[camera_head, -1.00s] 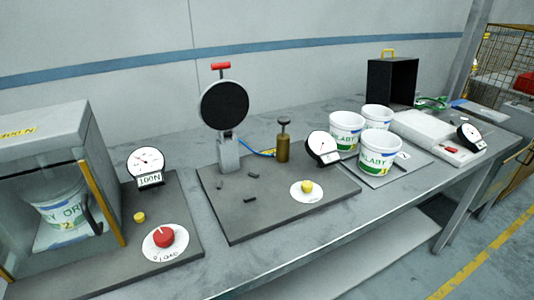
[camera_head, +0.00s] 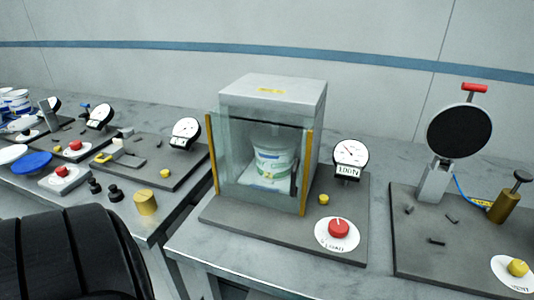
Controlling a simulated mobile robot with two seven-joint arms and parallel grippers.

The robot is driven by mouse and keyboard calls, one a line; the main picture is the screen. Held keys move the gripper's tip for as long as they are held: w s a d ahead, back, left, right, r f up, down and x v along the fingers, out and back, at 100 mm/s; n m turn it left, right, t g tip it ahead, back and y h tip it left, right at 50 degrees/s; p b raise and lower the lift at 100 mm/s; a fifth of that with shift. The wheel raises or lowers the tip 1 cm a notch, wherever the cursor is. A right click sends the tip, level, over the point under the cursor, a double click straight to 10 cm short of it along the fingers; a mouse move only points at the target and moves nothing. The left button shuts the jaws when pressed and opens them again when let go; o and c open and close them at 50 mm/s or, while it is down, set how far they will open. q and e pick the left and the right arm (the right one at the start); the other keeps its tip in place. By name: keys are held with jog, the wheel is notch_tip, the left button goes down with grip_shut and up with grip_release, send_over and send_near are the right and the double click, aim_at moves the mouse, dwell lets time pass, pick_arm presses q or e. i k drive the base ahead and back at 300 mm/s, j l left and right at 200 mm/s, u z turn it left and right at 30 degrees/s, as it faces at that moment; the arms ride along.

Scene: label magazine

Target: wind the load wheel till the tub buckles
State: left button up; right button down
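The load wheel (camera_head: 338,229) is a red knob on a white round dial plate marked LOAD, on the front right of a dark base board. The tub (camera_head: 271,160) is white with green and blue print and stands inside a grey cabinet (camera_head: 272,95) with a clear front and yellow edge strips. It looks upright, with no buckling that I can make out through the pane. A round white gauge (camera_head: 350,153) with a 100N plate stands right of the cabinet. A small yellow knob (camera_head: 323,199) sits between cabinet and wheel. Neither gripper is in view.
A black ribbed part of my arm fills the lower left. A stand with a black disc (camera_head: 460,132) and a brass cylinder (camera_head: 505,206) is at right. Another bench at left holds gauges, red knobs, a blue lid (camera_head: 32,162) and a brass weight (camera_head: 146,202).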

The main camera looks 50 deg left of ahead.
aim_at(338, 228)
jog(key=u, duration=1.4)
jog(key=l+z, duration=0.15)
jog(key=k+j, duration=0.05)
